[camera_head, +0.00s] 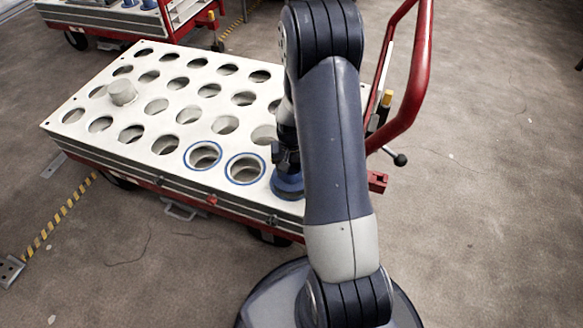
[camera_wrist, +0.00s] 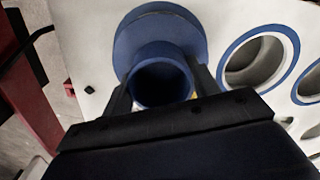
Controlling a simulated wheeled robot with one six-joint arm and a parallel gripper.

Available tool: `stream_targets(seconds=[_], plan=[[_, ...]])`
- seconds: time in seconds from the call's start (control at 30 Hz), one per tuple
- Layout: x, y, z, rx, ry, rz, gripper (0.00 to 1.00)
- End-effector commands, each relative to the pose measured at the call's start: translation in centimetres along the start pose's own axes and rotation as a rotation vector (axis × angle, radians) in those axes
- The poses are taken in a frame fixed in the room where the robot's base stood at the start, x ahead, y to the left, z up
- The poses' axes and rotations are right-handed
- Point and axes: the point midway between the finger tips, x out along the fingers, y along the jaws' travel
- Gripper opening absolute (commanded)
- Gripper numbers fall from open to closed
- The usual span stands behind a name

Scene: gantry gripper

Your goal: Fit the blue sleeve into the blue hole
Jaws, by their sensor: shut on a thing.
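The blue sleeve (camera_head: 287,187) is at the near right corner of the white perforated top (camera_head: 215,118). In the wrist view the sleeve (camera_wrist: 158,38) shows a wide round flange against the white top and a narrower open tube towards me. My gripper (camera_head: 286,158) is shut on that tube; the wrist view shows the gripper (camera_wrist: 162,82) with one finger on each side. Two blue-rimmed holes, one (camera_head: 203,155) and another (camera_head: 246,168), are open to the left of the sleeve. The surface under the flange is hidden, so I cannot tell whether the sleeve sits in a hole.
The white top has several plain round holes, and a grey plug (camera_head: 122,92) stands up on its left part. A red handle frame (camera_head: 412,85) rises at the cart's right side, close to my arm. Another cart (camera_head: 120,18) stands behind. The floor at right is clear.

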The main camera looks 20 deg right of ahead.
Motion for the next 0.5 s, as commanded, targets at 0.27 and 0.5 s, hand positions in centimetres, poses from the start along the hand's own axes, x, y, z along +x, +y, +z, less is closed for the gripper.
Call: stream_targets(seconds=[0.27, 0.5], plan=[[-0.03, 0.00, -0.02, 0.000, 0.001, 0.000, 0.28], [0.34, 0.00, -0.02, 0.000, 0.000, 0.000, 0.28]])
